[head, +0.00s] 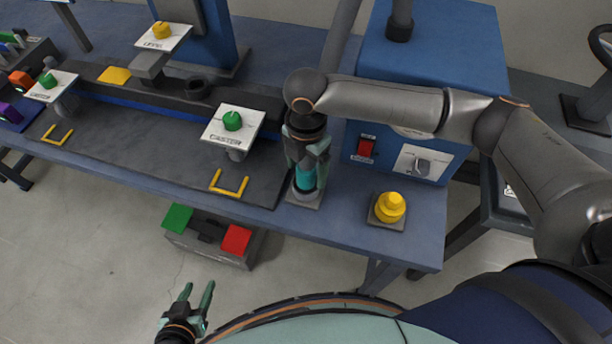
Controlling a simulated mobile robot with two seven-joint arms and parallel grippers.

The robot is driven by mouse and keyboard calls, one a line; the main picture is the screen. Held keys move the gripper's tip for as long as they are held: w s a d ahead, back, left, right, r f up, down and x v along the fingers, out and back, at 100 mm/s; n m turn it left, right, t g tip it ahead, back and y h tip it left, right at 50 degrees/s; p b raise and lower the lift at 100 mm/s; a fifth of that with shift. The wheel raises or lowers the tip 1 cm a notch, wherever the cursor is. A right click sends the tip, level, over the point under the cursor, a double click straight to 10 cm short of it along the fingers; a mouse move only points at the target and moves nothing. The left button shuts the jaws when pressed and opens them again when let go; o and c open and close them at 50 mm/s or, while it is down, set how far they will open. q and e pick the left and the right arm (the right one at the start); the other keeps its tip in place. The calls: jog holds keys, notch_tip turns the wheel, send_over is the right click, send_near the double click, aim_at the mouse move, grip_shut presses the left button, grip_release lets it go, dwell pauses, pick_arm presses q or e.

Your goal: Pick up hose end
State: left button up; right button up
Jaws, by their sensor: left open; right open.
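A teal cylinder (305,179) with a grey lower part stands upright on a small grey plate near the front edge of the blue bench; it may be the hose end, but no hose shows clearly on it. My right gripper (309,166) points down over it, open, with its fingers around its upper part. The gripper hides the top, and I cannot tell whether the fingers touch it. My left gripper (199,296) is open and empty, low in front of the bench, far from the cylinder.
A blue machine (440,60) with a red switch (366,147) stands behind. A yellow stepped knob (390,207) on a grey plate is to the right. Left are a "CASTER" sign (245,127) and a yellow bracket (230,187). A pedal box (207,240) lies below.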

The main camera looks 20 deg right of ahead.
jog(key=shift+c, duration=0.4)
grip_shut()
